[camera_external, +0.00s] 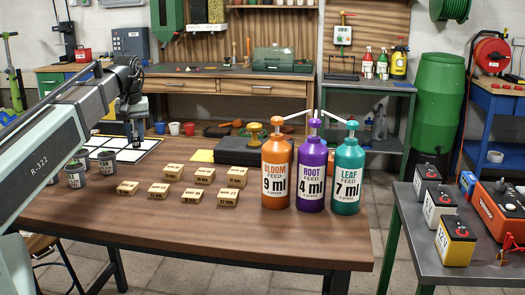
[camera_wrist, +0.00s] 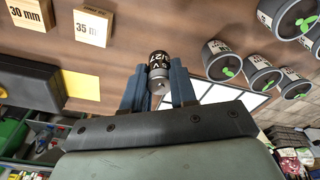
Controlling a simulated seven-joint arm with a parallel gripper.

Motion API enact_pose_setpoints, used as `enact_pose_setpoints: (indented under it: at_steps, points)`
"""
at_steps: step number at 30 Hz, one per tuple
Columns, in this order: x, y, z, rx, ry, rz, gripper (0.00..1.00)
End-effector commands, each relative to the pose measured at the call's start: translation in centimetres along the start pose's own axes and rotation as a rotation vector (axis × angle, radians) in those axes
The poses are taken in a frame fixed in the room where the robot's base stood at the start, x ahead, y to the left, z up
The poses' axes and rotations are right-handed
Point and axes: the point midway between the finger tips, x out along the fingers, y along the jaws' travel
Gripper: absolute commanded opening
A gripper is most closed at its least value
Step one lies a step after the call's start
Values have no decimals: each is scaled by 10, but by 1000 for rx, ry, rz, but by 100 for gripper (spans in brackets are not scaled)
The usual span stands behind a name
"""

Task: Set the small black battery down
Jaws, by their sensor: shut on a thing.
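The small black battery (camera_wrist: 159,67), a short cylinder with pale lettering and a grey end, is between the two blue-grey fingers of my gripper (camera_wrist: 159,88) in the wrist view. The fingers are shut on it. In the external view my gripper (camera_external: 134,116) is at the left, above or near the white sheet with black grid lines (camera_external: 128,157). The battery is too small to make out clearly there. Part of the white sheet (camera_wrist: 213,94) also shows behind the right finger in the wrist view. I cannot tell how far the battery is above the table.
Several small cardboard blocks (camera_external: 174,171) stand on the wooden table (camera_external: 230,235). Grey pots (camera_external: 107,163) with green sprouts are left. Three pump bottles, orange (camera_external: 277,175), purple (camera_external: 312,175) and teal (camera_external: 348,175), stand right. A black case (camera_external: 240,151) lies behind. The front table area is clear.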

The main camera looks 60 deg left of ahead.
Motion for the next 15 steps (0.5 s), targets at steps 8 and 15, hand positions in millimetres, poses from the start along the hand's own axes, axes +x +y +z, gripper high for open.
enact_pose_setpoints:
  at_steps: [8,15]
  points:
    - [32,0,5,0,-2,-1,0]
    - [59,0,8,0,-1,-1,0]
